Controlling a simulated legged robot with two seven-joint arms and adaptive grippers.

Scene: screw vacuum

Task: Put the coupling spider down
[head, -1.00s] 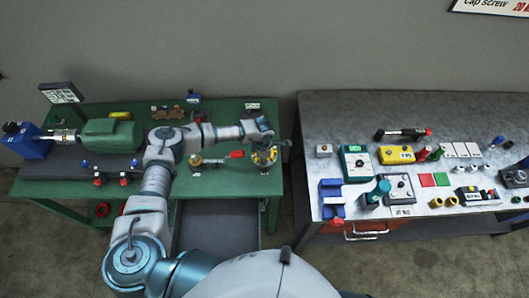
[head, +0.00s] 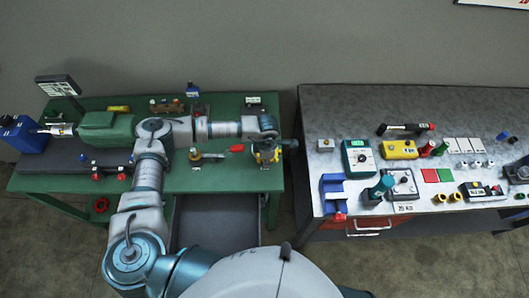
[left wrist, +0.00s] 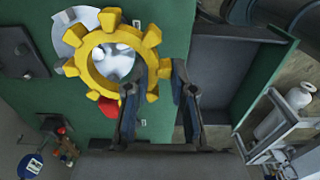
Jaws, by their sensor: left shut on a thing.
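The coupling spider is a yellow ring with several blunt teeth. In the left wrist view the coupling spider (left wrist: 90,75) is at the upper left, by the fingertips of my left gripper (left wrist: 158,80), which is shut on its rim. A silver round part shows behind it and through its hole. In the head view my left gripper (head: 268,150) is over the right end of the green table (head: 225,181), with the yellow spider (head: 267,157) partly hidden under the wrist. I cannot tell whether the spider touches the surface below. My right gripper is not in view.
A red-handled tool (head: 235,149) lies left of my gripper. A green motor (head: 108,131) is at the table's left. A grey drawer (head: 215,222) is under the front edge. Across a gap, a grey bench (head: 345,110) carries meters, boxes and a blue bracket (head: 333,194).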

